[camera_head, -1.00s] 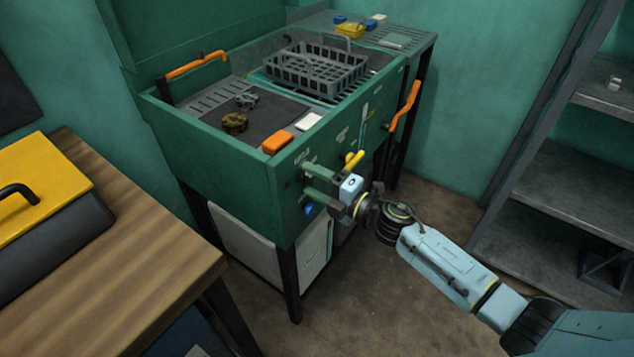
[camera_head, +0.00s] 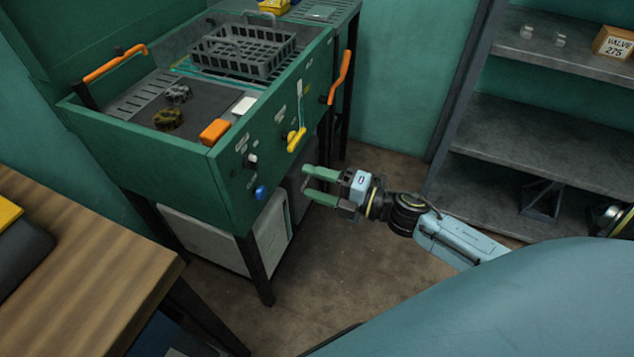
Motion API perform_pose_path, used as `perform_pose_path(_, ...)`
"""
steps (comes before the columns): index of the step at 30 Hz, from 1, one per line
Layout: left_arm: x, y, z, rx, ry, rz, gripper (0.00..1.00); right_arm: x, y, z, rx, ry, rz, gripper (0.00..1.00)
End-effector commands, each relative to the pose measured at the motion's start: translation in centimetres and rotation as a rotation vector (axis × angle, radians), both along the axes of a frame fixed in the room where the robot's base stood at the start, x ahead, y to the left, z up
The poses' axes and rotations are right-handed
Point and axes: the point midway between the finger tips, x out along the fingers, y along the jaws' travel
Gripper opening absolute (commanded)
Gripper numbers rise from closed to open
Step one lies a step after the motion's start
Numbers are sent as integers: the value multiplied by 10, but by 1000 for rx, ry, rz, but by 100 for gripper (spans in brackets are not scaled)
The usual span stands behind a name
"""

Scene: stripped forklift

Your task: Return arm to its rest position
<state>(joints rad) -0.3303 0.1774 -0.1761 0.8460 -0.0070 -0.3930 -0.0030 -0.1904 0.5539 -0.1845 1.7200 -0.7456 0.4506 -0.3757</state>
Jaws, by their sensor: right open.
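My right gripper (camera_head: 310,185) is open and empty, its two green fingers pointing left. It hangs in free air just right of the green workstation's (camera_head: 218,185) front panel, apart from it. My right arm (camera_head: 440,235) comes in from the lower right. The panel carries a yellow handle (camera_head: 297,141), a blue knob (camera_head: 261,192) and a dark knob with a pale tip (camera_head: 250,160). My left gripper is not in view.
A shelf rack (camera_head: 540,140) stands at the right, with a box marked VALVE 275 (camera_head: 613,43). A wooden table (camera_head: 85,265) fills the lower left. An orange handle (camera_head: 341,78) sticks out from the workstation. Brown floor (camera_head: 320,265) lies clear below the gripper.

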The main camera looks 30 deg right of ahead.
Motion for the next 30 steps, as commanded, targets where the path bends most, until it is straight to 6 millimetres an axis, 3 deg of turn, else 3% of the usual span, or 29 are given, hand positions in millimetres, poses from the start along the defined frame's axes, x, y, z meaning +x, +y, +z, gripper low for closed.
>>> perform_pose_path(14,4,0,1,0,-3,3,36,0,-1,-1,2,4,-3,60)
perform_pose_path(17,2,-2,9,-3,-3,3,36,1,-8,-9,33,57,-46,60)
perform_pose_path(20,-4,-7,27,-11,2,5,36,0,-26,-34,119,200,-162,60)
perform_pose_path(23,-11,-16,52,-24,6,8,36,-15,-50,-81,246,422,-348,60)
perform_pose_path(26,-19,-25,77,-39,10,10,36,-56,-67,-137,380,676,-564,60)
perform_pose_path(30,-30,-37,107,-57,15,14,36,-141,-73,-204,527,999,-852,60)
